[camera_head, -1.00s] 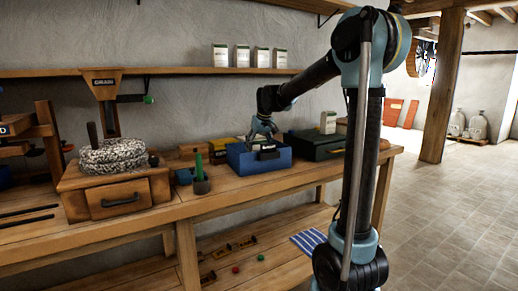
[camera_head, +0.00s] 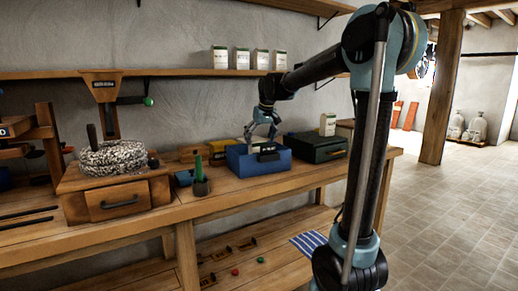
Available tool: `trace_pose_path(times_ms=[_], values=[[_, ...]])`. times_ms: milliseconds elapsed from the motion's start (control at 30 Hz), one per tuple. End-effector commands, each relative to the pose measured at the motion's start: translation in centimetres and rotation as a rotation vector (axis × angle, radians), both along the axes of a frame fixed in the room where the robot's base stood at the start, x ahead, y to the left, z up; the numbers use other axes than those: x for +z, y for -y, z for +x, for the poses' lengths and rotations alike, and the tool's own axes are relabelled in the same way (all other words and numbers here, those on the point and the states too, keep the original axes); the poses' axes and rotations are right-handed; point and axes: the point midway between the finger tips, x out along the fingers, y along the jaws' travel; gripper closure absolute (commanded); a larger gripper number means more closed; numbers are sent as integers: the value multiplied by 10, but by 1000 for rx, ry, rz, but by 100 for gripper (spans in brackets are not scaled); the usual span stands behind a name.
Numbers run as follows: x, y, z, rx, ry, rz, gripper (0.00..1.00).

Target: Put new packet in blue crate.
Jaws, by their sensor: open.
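The blue crate (camera_head: 262,167) stands on the workbench, right of the middle. Several pale packets with dark green tops (camera_head: 242,58) stand in a row on the wall shelf. Another similar packet (camera_head: 327,124) stands upright at the green crate (camera_head: 317,147), right of the blue one. I cannot tell which packet is the new one. The inside of the blue crate is mostly hidden by its front wall and dark front plate.
A millstone (camera_head: 113,157) sits on a wooden drawer box (camera_head: 118,197) at the left. The wall shelf (camera_head: 180,73) runs above the bench.

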Motion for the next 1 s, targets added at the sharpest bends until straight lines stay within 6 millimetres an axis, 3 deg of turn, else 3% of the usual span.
trace_pose_path(times_ms=[200,500,667,767,867,1000], values=[[37,7,-14,0,0,0,14],[61,12,-22,0,0,0,14],[62,14,-25,-3,-1,0,14],[57,26,-35,-16,-6,-3,14],[46,48,-58,-45,-16,-8,14],[21,87,-102,-100,-39,-16,14]])
